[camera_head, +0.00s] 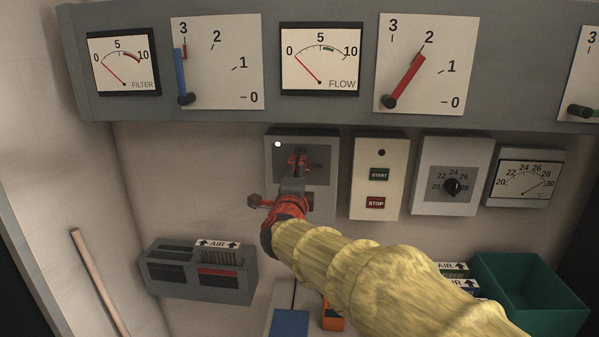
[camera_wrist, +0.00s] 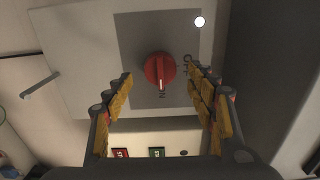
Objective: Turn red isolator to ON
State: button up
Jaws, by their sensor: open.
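The red isolator (camera_wrist: 160,69) is a round red knob on a grey plate of a pale wall box. Another small label (camera_wrist: 187,65) stands to the knob's right. My gripper (camera_wrist: 160,76) is open, its yellow-padded fingers on either side of the knob with gaps showing between. Whether the tips reach the knob's depth is unclear. In the head view, the isolator box (camera_head: 318,170) is partly hidden by my arm and gripper.
A white lamp (camera_head: 278,144) shows at the box's upper left. A START/STOP box (camera_head: 379,205) and a dial box (camera_head: 428,202) stand to the right. Gauges hang above. A grey bin (camera_head: 190,287) is lower left and a green bin (camera_head: 545,313) lower right.

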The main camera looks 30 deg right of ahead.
jog(key=v, duration=0.8)
jog(key=shift+s+a, duration=0.3)
jog(key=w+a+f+n+y, duration=0.2)
jog(key=a+f+n+y, duration=0.7)
jog(key=a+n, duration=0.3)
jog(key=s+a+f+n+g+y, duration=0.45)
jog(key=s+a+f+n, duration=0.3)
jog(key=s, duration=0.25)
jog(key=s+d+f+n+g+h, duration=0.1)
jog(key=s+d+f+n+g, duration=0.1)
jog(key=s, duration=0.8)
jog(key=s+d+f+n+g+h, duration=0.2)
jog(key=s+d, duration=0.3)
jog(key=s, duration=0.5)
jog(key=shift+f+n+g, duration=0.3)
jog(key=shift+n+g, duration=0.15)
jog(key=shift+n, duration=0.3)
